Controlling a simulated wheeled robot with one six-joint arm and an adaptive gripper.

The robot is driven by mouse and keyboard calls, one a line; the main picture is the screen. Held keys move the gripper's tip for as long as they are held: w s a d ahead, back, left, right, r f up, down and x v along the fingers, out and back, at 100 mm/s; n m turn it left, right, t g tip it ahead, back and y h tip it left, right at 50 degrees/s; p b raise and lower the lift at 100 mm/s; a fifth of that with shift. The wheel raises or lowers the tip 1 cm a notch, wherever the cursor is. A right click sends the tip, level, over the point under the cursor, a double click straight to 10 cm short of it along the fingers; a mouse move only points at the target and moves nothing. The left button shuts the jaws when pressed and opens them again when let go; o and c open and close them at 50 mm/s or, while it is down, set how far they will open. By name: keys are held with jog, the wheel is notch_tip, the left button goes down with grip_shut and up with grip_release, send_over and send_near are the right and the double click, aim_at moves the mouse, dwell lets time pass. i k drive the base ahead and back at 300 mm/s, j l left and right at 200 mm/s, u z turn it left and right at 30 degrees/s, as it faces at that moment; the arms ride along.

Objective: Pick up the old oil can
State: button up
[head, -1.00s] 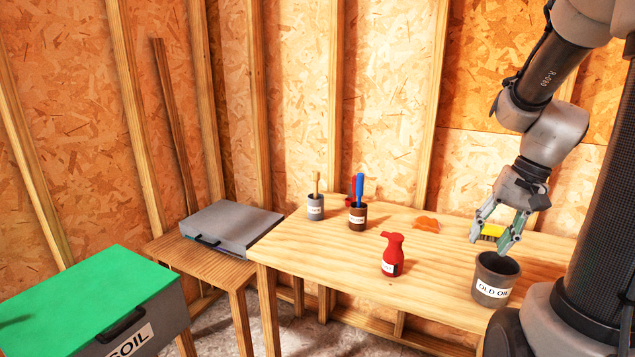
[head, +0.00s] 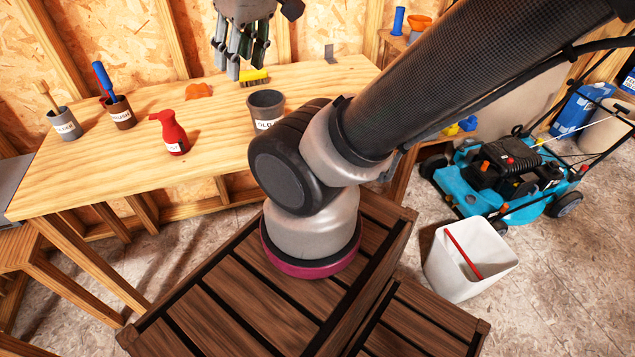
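The old oil can (head: 265,105) is a dark grey, open-topped can with a white label reading "OLD". It stands upright on the wooden workbench, and my arm hides part of its right lower side. My gripper (head: 246,66) is at the top of the view, fingers pointing down, up and slightly left of the can in the picture. Its fingers look apart with nothing between them. It does not touch the can.
A yellow brush (head: 254,77) lies behind the can. A red bottle (head: 172,132), brown pot (head: 120,112), grey pot (head: 64,123) and orange item (head: 199,91) are left on the workbench (head: 95,175). A blue mower (head: 510,175) and white bin (head: 468,262) stand right.

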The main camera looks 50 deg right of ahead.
aim_at(268, 115)
jog(key=z, duration=0.45)
jog(key=j+z, duration=0.15)
jog(key=z, duration=0.75)
jog(key=k+z, duration=0.1)
jog(key=z, duration=0.35)
jog(key=j+z, duration=0.1)
jog(key=z, duration=0.35)
jog(key=k+z, duration=0.1)
jog(key=z, duration=0.8)
jog(key=i+l+u, duration=0.4)
jog(key=l+u, duration=0.2)
jog(key=l, duration=0.15)
jog(key=u, duration=1.9)
jog(key=l+u, duration=0.1)
jog(key=l, duration=0.15)
